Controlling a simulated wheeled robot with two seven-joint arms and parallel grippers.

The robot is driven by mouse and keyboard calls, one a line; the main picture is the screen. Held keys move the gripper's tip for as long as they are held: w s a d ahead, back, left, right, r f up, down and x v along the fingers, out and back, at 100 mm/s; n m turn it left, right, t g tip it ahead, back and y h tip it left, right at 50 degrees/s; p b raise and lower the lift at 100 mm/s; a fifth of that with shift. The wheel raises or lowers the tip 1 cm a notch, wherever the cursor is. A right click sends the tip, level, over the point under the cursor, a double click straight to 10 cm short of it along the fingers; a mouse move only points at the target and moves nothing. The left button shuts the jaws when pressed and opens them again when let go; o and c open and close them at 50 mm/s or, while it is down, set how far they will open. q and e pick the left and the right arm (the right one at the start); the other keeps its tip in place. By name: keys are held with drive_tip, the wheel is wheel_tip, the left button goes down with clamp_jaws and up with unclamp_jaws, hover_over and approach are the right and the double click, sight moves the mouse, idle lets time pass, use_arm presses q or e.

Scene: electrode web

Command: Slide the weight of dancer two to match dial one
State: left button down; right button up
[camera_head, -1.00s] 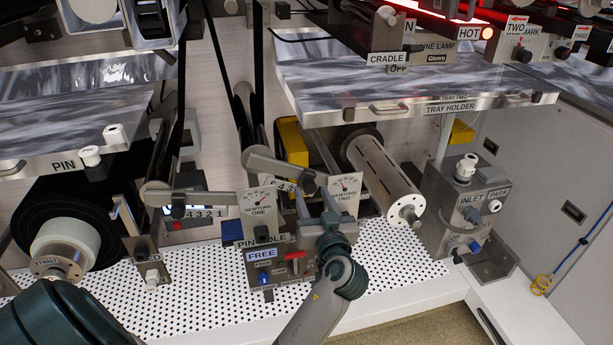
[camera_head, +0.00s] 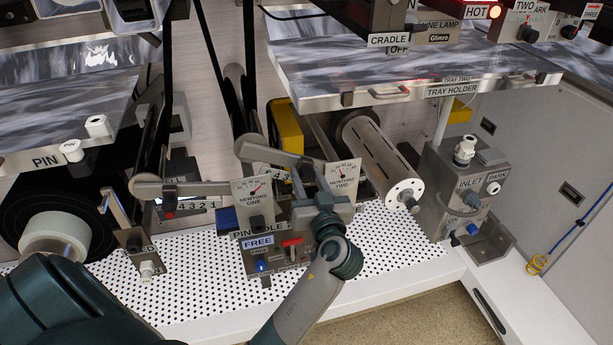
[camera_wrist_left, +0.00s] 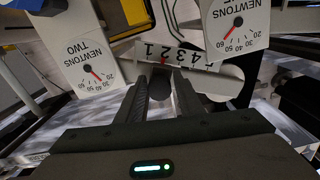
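The dial marked Newtons one (camera_head: 252,203) and the dial marked Newtons two (camera_head: 342,184) stand side by side on the pin-idle unit. Both also show upside down in the left wrist view, dial one (camera_wrist_left: 238,30) at top right and dial two (camera_wrist_left: 88,60) at left. Dial two's needle looks lower on its scale than dial one's. My left gripper (camera_head: 312,180) is between the dials. In its wrist view, its fingers (camera_wrist_left: 162,78) flank a dark knob, seemingly dancer two's weight (camera_wrist_left: 160,71), below the 4-3-2-1 scale (camera_wrist_left: 178,53). Contact is unclear. My right gripper is out of view.
Dancer one's scale (camera_head: 197,205) is left of the dials. A red lever (camera_head: 292,243) and a blue knob (camera_head: 262,265) sit below them. A slotted roller (camera_head: 385,160) is close at right. The tray holder (camera_head: 410,80) overhangs above.

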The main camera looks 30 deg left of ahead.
use_arm(q)
drive_tip(key=shift+s+a+r, duration=0.25)
drive_tip(key=s+a+r+p, duration=0.1)
drive_tip(key=s+a, duration=0.1)
drive_tip(key=s+a+r+p, duration=0.1)
drive_tip(key=s+a+r, duration=0.1)
drive_tip(key=s, duration=0.1)
drive_tip(key=shift+a+r, duration=0.1)
drive_tip(key=shift+r, duration=0.1)
drive_tip(key=shift+w, duration=0.15)
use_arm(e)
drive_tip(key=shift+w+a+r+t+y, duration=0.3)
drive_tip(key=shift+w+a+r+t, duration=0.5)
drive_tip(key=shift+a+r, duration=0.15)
use_arm(q)
drive_tip(key=c, duration=1.4)
unclamp_jaws()
drive_tip(key=shift+c, duration=0.2)
drive_tip(key=shift+f, duration=0.15)
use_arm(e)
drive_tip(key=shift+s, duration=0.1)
